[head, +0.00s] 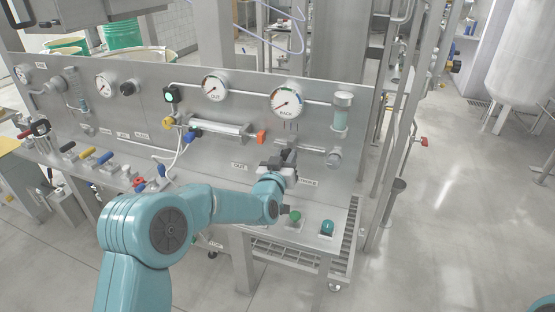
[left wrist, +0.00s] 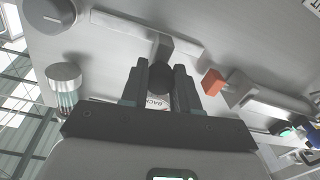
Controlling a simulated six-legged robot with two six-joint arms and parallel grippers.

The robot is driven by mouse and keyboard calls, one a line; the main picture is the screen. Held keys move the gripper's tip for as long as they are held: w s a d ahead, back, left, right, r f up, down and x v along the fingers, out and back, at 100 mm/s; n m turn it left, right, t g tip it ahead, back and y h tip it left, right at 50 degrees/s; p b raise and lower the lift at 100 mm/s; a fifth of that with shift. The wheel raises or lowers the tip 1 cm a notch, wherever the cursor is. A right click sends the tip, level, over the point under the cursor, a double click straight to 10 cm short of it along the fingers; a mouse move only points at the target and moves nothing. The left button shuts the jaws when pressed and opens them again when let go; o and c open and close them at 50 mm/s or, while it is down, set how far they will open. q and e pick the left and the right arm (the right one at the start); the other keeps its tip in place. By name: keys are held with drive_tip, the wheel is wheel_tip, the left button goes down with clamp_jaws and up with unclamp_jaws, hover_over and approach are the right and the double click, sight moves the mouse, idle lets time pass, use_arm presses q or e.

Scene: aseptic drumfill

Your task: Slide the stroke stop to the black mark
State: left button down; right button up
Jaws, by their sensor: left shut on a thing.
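My left gripper (head: 282,163) reaches the front of the steel panel, below the gauge marked BACK. In the left wrist view its two dark fingers (left wrist: 160,92) are shut on a dark rounded knob (left wrist: 160,74), which I take to be the stroke stop. A grey block (left wrist: 175,47) adjoins the knob, beside a pale bar (left wrist: 145,29) on the panel. In the head view the gripper mostly hides the stop. I cannot make out the black mark for certain in either view.
An orange block (head: 261,136) sits at the end of a horizontal cylinder (head: 218,128) left of the gripper. A glass-bodied unit (head: 341,112) is at the right. Green (head: 295,216) and teal (head: 327,227) knobs stand on the ledge below. The floor at right is open.

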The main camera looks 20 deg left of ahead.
use_arm(q)
drive_tip(key=shift+d, duration=0.95)
use_arm(e)
drive_tip(key=shift+f, duration=0.5)
use_arm(q)
drive_tip(key=c, duration=0.8)
unclamp_jaws()
drive_tip(key=shift+d, duration=0.15)
drive_tip(key=shift+c, duration=0.2)
drive_tip(key=s+b, duration=0.5)
drive_tip(key=s, duration=1.1)
use_arm(e)
wheel_tip(320, 180, down, 5)
drive_tip(key=shift+w+f, duration=0.1)
use_arm(q)
drive_tip(key=shift+s, duration=0.1)
